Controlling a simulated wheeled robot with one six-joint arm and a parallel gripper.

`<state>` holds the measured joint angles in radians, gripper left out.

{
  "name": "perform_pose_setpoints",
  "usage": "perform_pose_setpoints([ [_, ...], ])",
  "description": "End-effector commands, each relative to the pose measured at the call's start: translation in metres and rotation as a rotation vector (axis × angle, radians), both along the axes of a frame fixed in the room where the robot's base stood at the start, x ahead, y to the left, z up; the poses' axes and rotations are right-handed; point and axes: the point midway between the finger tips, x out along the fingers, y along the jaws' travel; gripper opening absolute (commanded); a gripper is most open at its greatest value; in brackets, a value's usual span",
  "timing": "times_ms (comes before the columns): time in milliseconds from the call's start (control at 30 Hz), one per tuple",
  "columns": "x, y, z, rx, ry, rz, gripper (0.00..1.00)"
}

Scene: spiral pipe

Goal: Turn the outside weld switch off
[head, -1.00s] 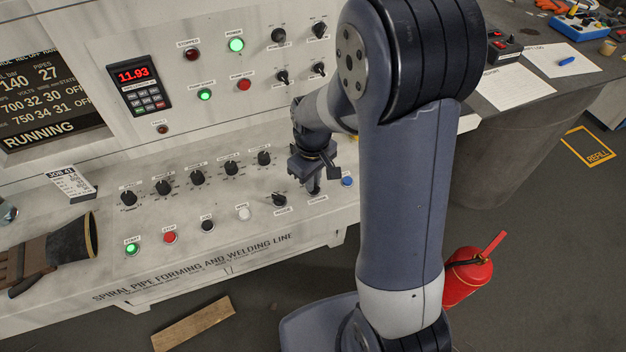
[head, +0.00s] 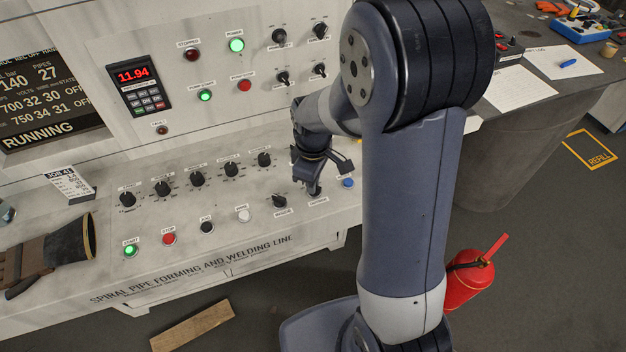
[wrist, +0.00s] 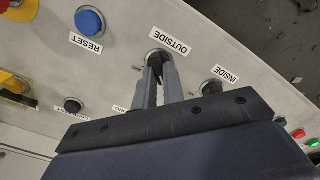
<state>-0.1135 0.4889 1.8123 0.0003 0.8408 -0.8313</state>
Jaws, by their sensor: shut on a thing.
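The outside weld switch is a black rotary knob (wrist: 154,58) under the OUTSIDE label in the wrist view. My gripper (wrist: 158,74) points down at the console with its two grey fingers on either side of this knob, shut on it. The fingers hide much of the knob, so its pointer direction is hard to read. In the head view my gripper (head: 314,188) is at the right end of the lower knob row, covering most of the switch. The inside switch (wrist: 212,87) is a separate black knob beside it, not touched.
The blue reset button (wrist: 88,22) is close to the outside switch. Several other knobs and a row of buttons, including the lit green start button (head: 131,250), line the sloped console (head: 200,225).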

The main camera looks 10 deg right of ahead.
Motion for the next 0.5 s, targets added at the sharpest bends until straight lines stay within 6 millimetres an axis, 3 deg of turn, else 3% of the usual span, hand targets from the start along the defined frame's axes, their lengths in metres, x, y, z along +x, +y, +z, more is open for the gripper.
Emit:
perform_pose_setpoints([
  [133, 0.001, 0.0002, 0.0011, 0.0, -0.004, 0.002, 0.0],
  [167, 0.001, 0.0002, 0.0011, 0.0, -0.004, 0.002, 0.11],
  [200, 0.001, 0.0002, 0.0011, 0.0, -0.004, 0.002, 0.14],
  [400, 0.0006, 0.0001, 0.0006, 0.0, -0.002, 0.001, 0.3],
  [500, 0.0004, 0.0001, 0.0004, 0.0, -0.001, 0.0, 0.32],
])
